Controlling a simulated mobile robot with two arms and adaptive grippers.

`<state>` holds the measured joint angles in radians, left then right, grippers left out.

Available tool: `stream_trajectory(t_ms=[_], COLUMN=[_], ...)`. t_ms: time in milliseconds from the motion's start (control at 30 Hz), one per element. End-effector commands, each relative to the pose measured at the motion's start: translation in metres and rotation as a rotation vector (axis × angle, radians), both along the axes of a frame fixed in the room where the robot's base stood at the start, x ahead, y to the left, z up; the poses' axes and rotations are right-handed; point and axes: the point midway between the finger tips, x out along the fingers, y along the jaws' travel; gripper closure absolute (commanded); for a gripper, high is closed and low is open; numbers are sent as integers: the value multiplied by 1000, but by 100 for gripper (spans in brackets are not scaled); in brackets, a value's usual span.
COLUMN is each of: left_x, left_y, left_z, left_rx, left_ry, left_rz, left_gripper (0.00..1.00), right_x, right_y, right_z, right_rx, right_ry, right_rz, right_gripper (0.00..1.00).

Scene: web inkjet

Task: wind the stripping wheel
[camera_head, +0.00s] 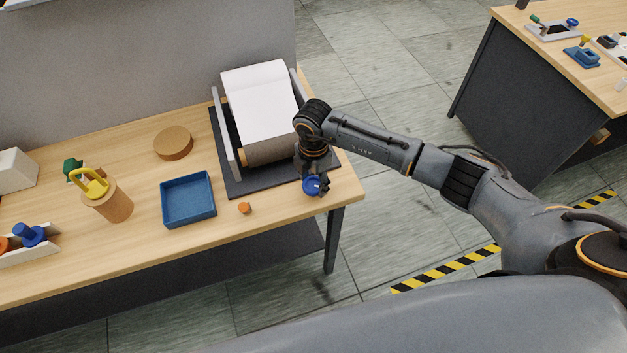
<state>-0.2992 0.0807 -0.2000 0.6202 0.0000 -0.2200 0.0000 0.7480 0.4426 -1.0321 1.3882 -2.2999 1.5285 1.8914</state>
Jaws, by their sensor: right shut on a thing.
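The stripping wheel looks to be the small blue wheel (312,186) at the front right corner of a roll machine. My right gripper (318,189) reaches down to it from above and is shut on it; the fingers are small and partly hidden by the wrist. The machine has a wide white paper web (260,95) over a roll, grey side plates (226,140) and a dark base plate (250,182) on the wooden table. My left gripper is not in view.
Another bench (600,90) stands at right.

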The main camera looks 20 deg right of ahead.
Motion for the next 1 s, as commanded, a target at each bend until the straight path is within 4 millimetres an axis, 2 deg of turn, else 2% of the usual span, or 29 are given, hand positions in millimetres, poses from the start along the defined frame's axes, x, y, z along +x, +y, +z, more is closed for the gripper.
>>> stream_trajectory(t_ms=[1000], left_x=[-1], left_y=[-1], left_z=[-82], left_rx=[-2], left_ry=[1], left_rz=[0], left_gripper=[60], right_x=[2], right_y=[0], right_z=[-4], right_rx=[-3], right_ry=[-3], right_rz=[950], right_gripper=[77])
